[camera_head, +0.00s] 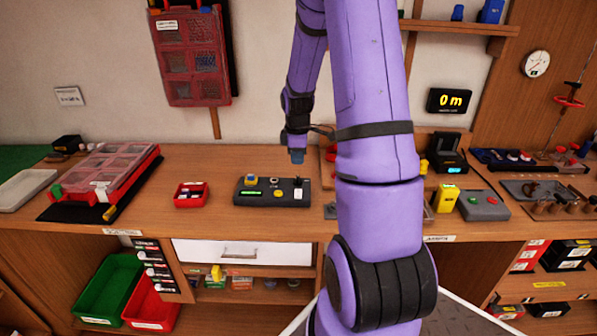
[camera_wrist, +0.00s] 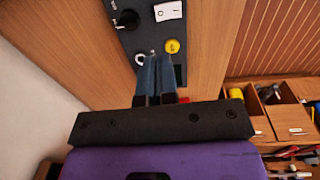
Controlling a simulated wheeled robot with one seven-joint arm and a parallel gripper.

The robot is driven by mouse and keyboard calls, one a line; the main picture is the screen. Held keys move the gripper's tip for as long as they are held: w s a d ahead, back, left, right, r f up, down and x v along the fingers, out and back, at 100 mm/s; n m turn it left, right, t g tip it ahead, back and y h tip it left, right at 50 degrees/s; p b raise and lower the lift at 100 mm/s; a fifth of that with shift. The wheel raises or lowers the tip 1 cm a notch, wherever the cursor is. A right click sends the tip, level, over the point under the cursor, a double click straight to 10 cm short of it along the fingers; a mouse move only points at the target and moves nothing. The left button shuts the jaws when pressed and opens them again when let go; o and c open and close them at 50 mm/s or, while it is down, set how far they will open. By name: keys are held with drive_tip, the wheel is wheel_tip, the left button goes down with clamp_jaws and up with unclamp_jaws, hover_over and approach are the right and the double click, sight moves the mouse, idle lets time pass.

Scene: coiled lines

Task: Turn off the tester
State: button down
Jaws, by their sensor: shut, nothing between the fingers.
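A dark box (camera_head: 263,198), which looks like the tester, lies on the workbench below my gripper. In the head view its top carries a lit green display (camera_head: 253,193), a yellow round button (camera_head: 277,192) and a white piece (camera_head: 298,193) at the right. In the wrist view the panel (camera_wrist: 151,28) shows a black knob (camera_wrist: 128,19), a white marked switch (camera_wrist: 168,11) and the yellow button (camera_wrist: 172,46). My gripper (camera_head: 297,159) is shut and empty, pointing down over the box's right part. Its blue fingertips (camera_wrist: 150,60) cover part of the panel; contact cannot be told.
A small red bin (camera_head: 191,203) stands left of the box. A red organizer case (camera_head: 105,172) lies farther left. Right of my arm are a yellow device (camera_head: 445,198) and a grey box with buttons (camera_head: 483,206). Bench between the red bin and dark box is clear.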

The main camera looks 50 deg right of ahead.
sight(298, 191)
drive_tip(key=shift+r, duration=1.55)
drive_tip(key=shift+s+a+h, duration=0.3)
drive_tip(key=shift+s+a, duration=0.15)
drive_tip(key=shift+a, duration=0.15)
drive_tip(key=f, duration=0.4)
drive_tip(key=d+f, duration=0.1)
drive_tip(key=f, duration=0.4)
drive_tip(key=w+f, duration=0.1)
drive_tip(key=f, duration=0.3)
drive_tip(key=shift+d+f, duration=0.15)
drive_tip(key=shift+f, duration=0.25)
drive_tip(key=shift+f, duration=0.1)
drive_tip(key=shift+s+f, duration=0.1)
drive_tip(key=shift+f, duration=0.05)
